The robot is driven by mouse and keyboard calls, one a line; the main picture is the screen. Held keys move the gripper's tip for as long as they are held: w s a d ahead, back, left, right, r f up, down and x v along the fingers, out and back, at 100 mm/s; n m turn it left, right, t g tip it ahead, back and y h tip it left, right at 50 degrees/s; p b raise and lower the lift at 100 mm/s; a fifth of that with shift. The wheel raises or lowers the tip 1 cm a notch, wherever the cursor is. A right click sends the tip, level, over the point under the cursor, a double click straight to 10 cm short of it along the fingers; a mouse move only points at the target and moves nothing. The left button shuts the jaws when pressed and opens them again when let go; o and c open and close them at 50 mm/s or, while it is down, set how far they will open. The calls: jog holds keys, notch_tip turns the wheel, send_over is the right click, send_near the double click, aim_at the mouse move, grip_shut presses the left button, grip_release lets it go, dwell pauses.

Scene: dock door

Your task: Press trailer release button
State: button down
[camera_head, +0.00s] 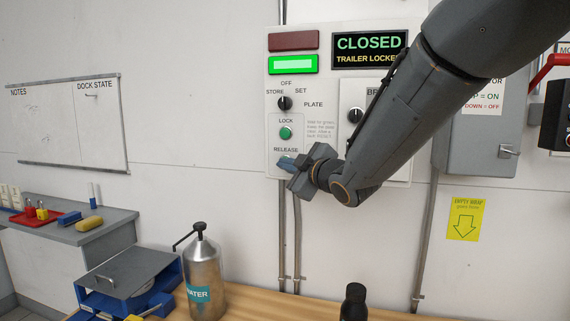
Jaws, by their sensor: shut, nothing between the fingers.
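A pale control panel (315,143) is fixed to the wall in the middle of the view. The label RELEASE shows low on its left side. My gripper (287,163) is shut and empty, with its fingertips right at the spot below that label. The release button itself is mostly hidden by the fingertips, and I cannot tell whether they touch it. Above it is the green lock button (285,132). The display (369,49) reads CLOSED, TRAILER LOCKED. The green lamp (293,64) is lit and the red lamp (293,41) above it is dark.
A selector knob (284,103) and a second knob (355,115) sit on the panel near my arm. A grey switch box (488,125) is at the right. Below stand a metal water bottle (203,270) and a black bottle (354,302) on a wooden top.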

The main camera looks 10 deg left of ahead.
jog(key=shift+w, duration=0.2)
dwell(0.5)
jog(key=shift+s, duration=0.85)
jog(key=shift+a, duration=0.1)
jog(key=s, duration=0.3)
jog(key=s+b, duration=0.1)
jog(key=s, duration=0.1)
jog(key=shift+a, duration=0.3)
